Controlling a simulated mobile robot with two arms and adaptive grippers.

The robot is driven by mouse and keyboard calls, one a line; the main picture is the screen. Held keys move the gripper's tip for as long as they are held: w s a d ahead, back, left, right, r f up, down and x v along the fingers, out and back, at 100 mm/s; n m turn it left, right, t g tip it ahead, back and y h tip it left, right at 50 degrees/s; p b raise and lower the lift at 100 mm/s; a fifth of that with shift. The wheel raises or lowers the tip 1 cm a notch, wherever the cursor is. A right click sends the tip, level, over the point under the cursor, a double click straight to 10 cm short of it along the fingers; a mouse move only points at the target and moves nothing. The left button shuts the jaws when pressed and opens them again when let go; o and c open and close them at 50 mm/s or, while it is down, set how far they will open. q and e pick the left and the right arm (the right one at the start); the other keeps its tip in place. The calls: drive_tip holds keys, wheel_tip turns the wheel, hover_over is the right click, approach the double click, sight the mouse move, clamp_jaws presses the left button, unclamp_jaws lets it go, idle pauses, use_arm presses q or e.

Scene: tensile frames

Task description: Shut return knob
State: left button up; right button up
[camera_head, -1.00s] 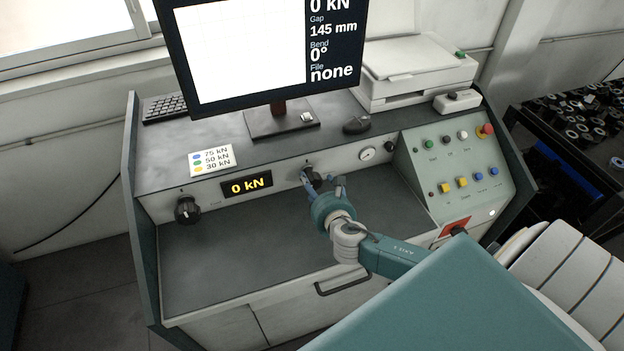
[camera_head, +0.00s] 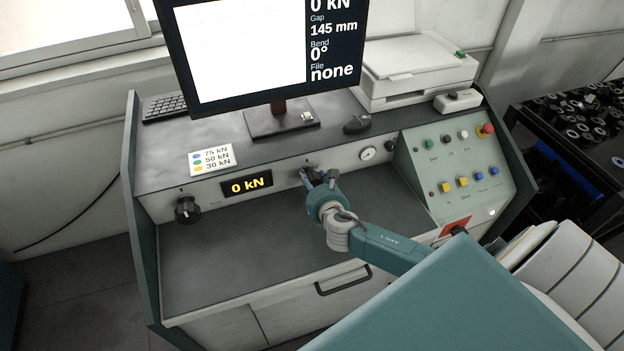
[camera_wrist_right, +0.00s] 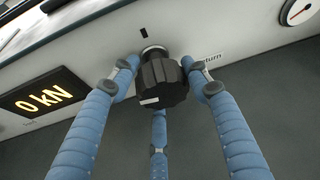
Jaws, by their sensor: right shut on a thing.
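The return knob is black and faceted and sits on the sloped front panel of the console. In the right wrist view the knob (camera_wrist_right: 165,82) faces me, with a white mark on its lower left face and a label ending in "turn" partly hidden to its right. In the head view it is mostly covered by my right gripper (camera_head: 318,177). Blue fingers of that gripper come around the knob from left, right and below, and it is shut on it. My left gripper is not in view.
A display reading 0 kN (camera_head: 246,184) and another black knob (camera_head: 187,210) are to the left on the panel. A round gauge (camera_head: 367,154) and a green button panel (camera_head: 462,165) are to the right. The grey desktop (camera_head: 240,255) below is clear.

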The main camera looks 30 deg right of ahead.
drive_tip(key=shift+w+d+r, duration=0.25)
drive_tip(key=shift+r, duration=0.25)
drive_tip(key=shift+m, duration=0.3)
drive_tip(key=shift+d+m+y, duration=0.1)
drive_tip(key=shift+m+y, duration=0.4)
drive_tip(key=shift+y, duration=0.1)
drive_tip(key=shift+w+m+t+y+b, duration=0.1)
drive_tip(key=shift+m+t+y+b, duration=0.25)
drive_tip(key=shift+m, duration=0.25)
drive_tip(key=shift+f+m+y+b, duration=0.15)
drive_tip(key=shift+m+y+b, duration=0.3)
drive_tip(key=shift+m, duration=0.15)
drive_tip(key=shift+f+m+t+y+b, duration=0.1)
drive_tip(key=shift+m+t+y+b, duration=0.45)
drive_tip(key=shift+m+b, duration=0.5)
drive_tip(key=m+y+b, duration=0.1)
drive_tip(key=m+b, duration=0.1)
drive_tip(key=b, duration=0.1)
drive_tip(key=shift+f+t+b, duration=0.1)
drive_tip(key=shift+t+b, duration=0.2)
drive_tip(key=shift+t, duration=0.1)
drive_tip(key=shift+s+d+m+t+y+b, duration=0.15)
drive_tip(key=shift+m+t+y+b, duration=0.45)
drive_tip(key=shift+m+b, duration=1.05)
